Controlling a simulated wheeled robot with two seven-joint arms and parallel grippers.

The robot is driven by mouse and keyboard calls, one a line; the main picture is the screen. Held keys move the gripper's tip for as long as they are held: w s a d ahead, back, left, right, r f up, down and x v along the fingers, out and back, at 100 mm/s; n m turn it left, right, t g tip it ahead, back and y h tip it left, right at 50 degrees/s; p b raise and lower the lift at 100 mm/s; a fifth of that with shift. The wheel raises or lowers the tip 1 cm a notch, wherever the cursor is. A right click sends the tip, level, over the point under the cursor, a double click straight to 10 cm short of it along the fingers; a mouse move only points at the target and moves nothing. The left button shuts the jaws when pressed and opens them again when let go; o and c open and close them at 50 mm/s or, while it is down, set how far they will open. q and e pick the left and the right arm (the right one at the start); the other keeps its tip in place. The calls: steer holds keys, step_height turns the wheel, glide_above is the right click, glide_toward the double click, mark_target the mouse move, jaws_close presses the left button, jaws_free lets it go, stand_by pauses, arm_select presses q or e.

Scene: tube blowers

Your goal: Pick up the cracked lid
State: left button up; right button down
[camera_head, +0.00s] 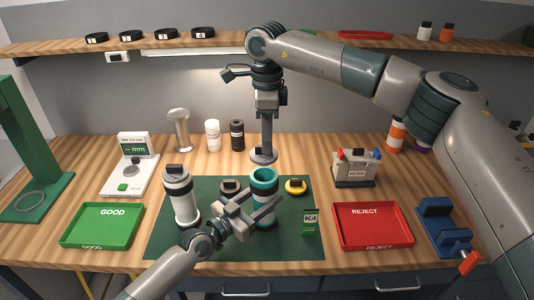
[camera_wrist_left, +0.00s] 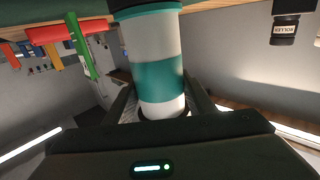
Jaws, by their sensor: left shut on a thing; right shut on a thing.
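My right gripper (camera_head: 264,146) points straight down behind the green mat and is shut on a grey round lid-like disc (camera_head: 263,156). Any crack in it is too small to see. My left gripper (camera_head: 255,213) is shut around a white and teal tube (camera_head: 264,210), which stands upright on the mat with its teal top open. The left wrist view shows the tube (camera_wrist_left: 160,75) between the fingers. A dark lid (camera_head: 231,186) and a yellow lid (camera_head: 295,186) lie on the mat on either side of the tube.
A white tube with a dark cap (camera_head: 181,196) stands left on the green mat (camera_head: 213,255). The GOOD tray (camera_head: 102,225) is at left and the REJECT tray (camera_head: 372,227) at right.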

steer(key=shift+r, duration=1.9)
arm_select(q)
steer(key=o, duration=1.3)
steer(key=v, duration=1.2)
arm_select(e)
steer(key=shift+f, duration=0.1)
